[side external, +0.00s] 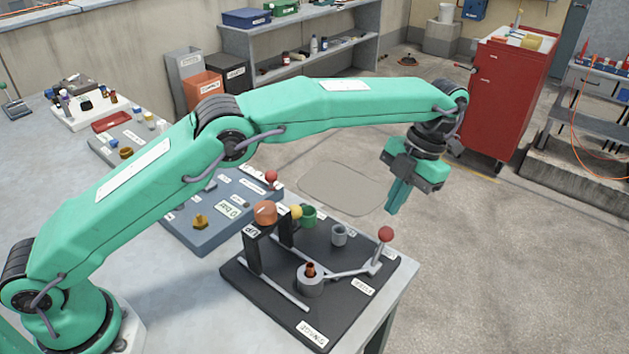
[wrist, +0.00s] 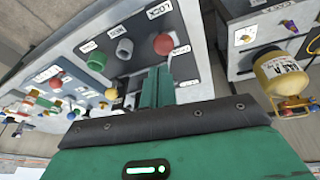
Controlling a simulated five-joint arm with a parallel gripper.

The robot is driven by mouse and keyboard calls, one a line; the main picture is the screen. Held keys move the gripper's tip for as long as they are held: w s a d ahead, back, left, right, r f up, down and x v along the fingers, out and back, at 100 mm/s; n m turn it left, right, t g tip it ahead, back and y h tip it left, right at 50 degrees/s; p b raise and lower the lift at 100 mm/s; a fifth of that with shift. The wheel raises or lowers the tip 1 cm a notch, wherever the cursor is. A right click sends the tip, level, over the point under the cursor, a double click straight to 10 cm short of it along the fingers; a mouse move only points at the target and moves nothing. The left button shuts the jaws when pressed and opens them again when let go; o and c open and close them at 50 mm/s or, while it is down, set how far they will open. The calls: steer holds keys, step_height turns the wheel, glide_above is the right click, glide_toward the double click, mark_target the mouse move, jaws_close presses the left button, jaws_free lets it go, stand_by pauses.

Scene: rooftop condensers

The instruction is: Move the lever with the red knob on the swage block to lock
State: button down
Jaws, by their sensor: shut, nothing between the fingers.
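The swage block's dark board (side external: 290,322) lies at the table's front right corner. Its lever has a red knob (side external: 385,234) on a short, nearly upright stem, and a grey bar (side external: 345,272) runs from it to a round metal block (side external: 311,284). A white label (side external: 362,287) lies near the knob end. My gripper (side external: 393,208) is shut and empty, pointing down, just above the knob in the picture and apart from it. In the wrist view the knob (wrist: 163,44) shows just beyond my fingertips (wrist: 158,75); a label reading LOCK (wrist: 158,11) is farther up.
A green cup (side external: 308,215), a grey cup (side external: 339,235) and a black stand with an orange knob (side external: 265,212) share the board. A blue-grey panel (side external: 190,228) with another red knob (side external: 271,176) lies behind. Open floor lies right of the table.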

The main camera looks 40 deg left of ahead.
steer(key=shift+s+v, duration=0.15)
steer(key=shift+v, duration=0.55)
steer(key=shift+s+v, duration=0.15)
steer(key=shift+v, duration=0.6)
steer(key=shift+r, duration=0.1)
steer(key=s+a+r+n+t+h, duration=0.15)
steer(key=s+a+r+n, duration=0.25)
steer(key=a+r+n, duration=0.4)
steer(key=s+a+r+n+t+h, duration=0.1)
steer(key=s+a+r+n+t, duration=0.1)
steer(key=s+a+r+n, duration=0.55)
steer(key=s+a+f+n+t, duration=0.2)
steer(key=s+a+f+n, duration=0.2)
steer(key=n, duration=0.7)
steer(key=s+a+f+n+t, duration=0.3)
steer(key=s+a+n, duration=0.6)
steer(key=s+n, duration=0.3)
steer(key=shift+s+f+y, duration=0.3)
steer(key=shift+f+y, duration=0.05)
steer(key=shift+f, duration=0.5)
